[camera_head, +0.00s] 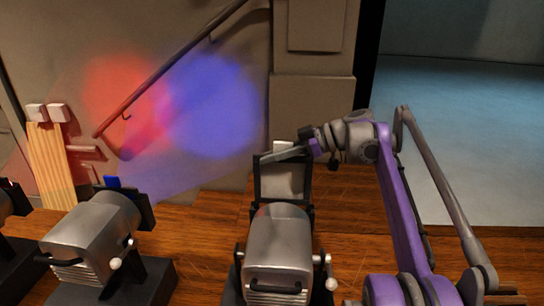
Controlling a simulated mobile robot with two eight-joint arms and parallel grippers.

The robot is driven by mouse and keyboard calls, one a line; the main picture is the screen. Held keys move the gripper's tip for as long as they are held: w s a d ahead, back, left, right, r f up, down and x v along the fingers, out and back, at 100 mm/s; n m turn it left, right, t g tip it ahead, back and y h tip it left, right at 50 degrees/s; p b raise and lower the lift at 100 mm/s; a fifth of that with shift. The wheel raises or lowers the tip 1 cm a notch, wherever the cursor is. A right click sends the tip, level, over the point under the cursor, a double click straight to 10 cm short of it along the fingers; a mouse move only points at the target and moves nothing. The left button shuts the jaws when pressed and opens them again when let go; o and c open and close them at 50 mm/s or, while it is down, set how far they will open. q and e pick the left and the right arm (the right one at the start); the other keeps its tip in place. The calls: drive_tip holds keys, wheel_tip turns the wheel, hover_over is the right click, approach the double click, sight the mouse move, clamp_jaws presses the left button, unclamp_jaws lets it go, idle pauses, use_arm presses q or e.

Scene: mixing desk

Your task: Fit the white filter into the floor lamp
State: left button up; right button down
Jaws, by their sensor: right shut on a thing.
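The middle floor lamp (278,246) is a silver housing with a black square frame (257,188) at its front end. The white filter (283,146) shows as a small white tab just above the top of that frame. My right gripper (284,154) reaches in from the right and is shut on the filter at the frame's top edge. The gripper's fingers partly cover the filter. A pale panel fills the frame's opening, but I cannot tell how deep the filter sits. My left gripper is not in view.
A second silver lamp (92,238) with a blue tab (112,182) at its frame stands to the left. Part of another lamp (12,199) shows at the left edge. Red and blue light spots fall on the wall by a handrail (170,66). Bare wooden floor (350,215) lies right of the middle lamp.

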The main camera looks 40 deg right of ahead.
sight(272, 186)
drive_tip(key=shift+p, duration=0.3)
drive_tip(key=shift+f, duration=0.4)
idle(0.7)
drive_tip(key=shift+f+b, duration=0.75)
drive_tip(key=shift+f, duration=1.35)
drive_tip(key=shift+f+b, duration=0.9)
drive_tip(key=shift+f, duration=1.25)
drive_tip(key=shift+f+b, duration=0.6)
drive_tip(key=shift+f, duration=1.2)
drive_tip(key=c, duration=1)
unclamp_jaws()
drive_tip(key=shift+o, duration=0.8)
drive_tip(key=shift+d, duration=0.1)
